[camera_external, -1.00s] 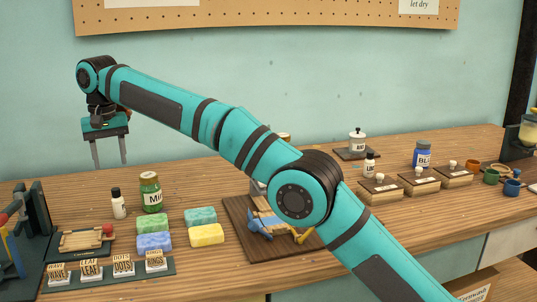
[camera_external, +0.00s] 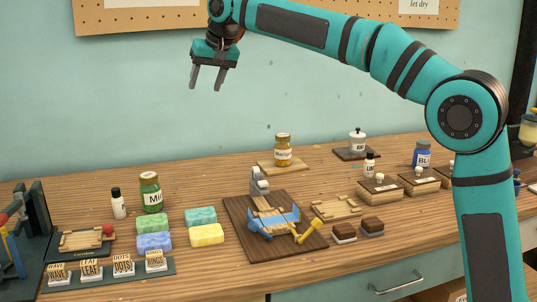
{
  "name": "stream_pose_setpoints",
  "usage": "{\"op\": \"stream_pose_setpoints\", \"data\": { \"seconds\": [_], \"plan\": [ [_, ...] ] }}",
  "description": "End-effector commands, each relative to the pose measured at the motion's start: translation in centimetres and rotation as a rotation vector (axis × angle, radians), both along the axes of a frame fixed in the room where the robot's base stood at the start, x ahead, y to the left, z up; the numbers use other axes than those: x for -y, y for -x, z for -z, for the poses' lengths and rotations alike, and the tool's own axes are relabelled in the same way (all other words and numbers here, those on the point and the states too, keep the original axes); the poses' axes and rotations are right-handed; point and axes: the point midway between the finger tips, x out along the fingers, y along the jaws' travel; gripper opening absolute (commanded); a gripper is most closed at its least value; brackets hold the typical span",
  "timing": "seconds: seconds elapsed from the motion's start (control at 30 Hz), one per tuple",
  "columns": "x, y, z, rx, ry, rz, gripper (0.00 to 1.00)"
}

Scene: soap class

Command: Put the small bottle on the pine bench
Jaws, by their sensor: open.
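A small white bottle with a black cap (camera_external: 118,204) stands upright on the wooden worktop at the left, beside a green jar (camera_external: 150,193). Another small white bottle with a dark cap (camera_external: 370,165) stands towards the right, behind the wooden blocks. A low slatted stand of pale wood (camera_external: 336,207) lies right of centre, empty; a similar slatted piece (camera_external: 78,241) lies at the left. I cannot tell which is the pine bench. My gripper (camera_external: 207,83) is open and empty, fingers pointing down, high above the worktop and apart from both bottles.
Coloured soap bars (camera_external: 207,235) lie left of centre. A dark board (camera_external: 285,250) holds a grey tool and blue and yellow pieces. An amber jar (camera_external: 283,150) stands on a small board behind. Two brown-topped blocks (camera_external: 372,226) lie near the front edge.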

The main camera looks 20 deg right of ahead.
Motion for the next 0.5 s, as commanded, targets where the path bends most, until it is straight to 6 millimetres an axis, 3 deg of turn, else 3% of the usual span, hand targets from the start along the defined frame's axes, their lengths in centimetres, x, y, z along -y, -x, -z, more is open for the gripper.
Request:
{"op": "stream_pose_setpoints", "data": {
  "seconds": [0.1,0.5],
  "plan": [
    [4.4,1.2,-1.8,0.067,-0.024,0.014,0.52],
    [17.2,6.9,-5.3,0.298,-0.074,0.056,0.52]
  ]
}}
